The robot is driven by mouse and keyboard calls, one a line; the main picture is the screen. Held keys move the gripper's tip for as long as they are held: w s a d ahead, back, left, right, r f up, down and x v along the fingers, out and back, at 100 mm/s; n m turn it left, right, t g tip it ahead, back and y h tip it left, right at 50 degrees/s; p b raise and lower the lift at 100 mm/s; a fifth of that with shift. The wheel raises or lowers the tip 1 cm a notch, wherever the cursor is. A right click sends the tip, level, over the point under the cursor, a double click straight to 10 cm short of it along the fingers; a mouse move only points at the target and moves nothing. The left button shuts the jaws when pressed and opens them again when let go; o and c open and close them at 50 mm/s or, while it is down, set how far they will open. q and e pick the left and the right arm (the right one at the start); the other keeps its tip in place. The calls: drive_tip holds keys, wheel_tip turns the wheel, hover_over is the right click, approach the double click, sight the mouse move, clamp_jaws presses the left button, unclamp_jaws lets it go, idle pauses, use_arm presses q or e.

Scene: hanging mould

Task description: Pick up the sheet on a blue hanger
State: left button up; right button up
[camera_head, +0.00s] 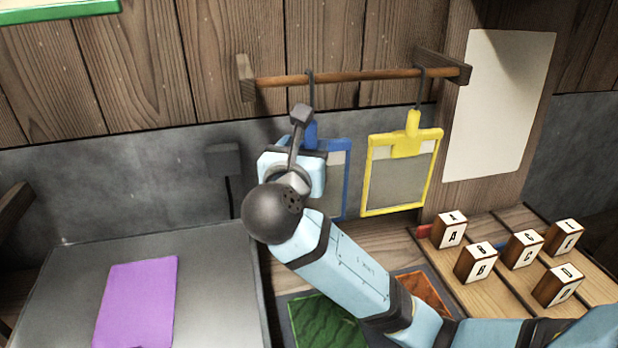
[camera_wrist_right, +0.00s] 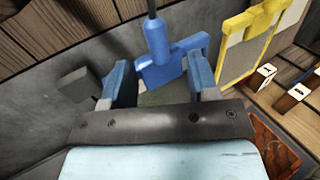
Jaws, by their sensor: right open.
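The blue hanger (camera_head: 346,165) hangs by a dark hook from the wooden rod, with a grey sheet (camera_head: 334,185) in its frame. My right wrist and gripper cover much of its left part in the head view. In the right wrist view the blue hanger (camera_wrist_right: 165,58) shows its handle and top bar. My right gripper (camera_wrist_right: 160,64) is open, with one blue finger on each side of the hanger's top bar. I cannot tell whether the fingers touch it. My left gripper is in neither view.
A yellow hanger (camera_head: 405,145) with a sheet hangs close on the right. The wooden rod (camera_head: 360,77) runs above. Several lettered blocks (camera_head: 475,262) stand on slats at the right. A purple sheet (camera_head: 137,303) lies on the grey table (camera_head: 218,290). Green (camera_head: 325,322) and orange (camera_head: 427,292) patches lie below.

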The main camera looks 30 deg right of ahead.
sight(314, 127)
drive_tip(key=x, duration=0.8)
drive_tip(key=shift+r, duration=0.25)
drive_tip(key=shift+a, duration=0.1)
clamp_jaws()
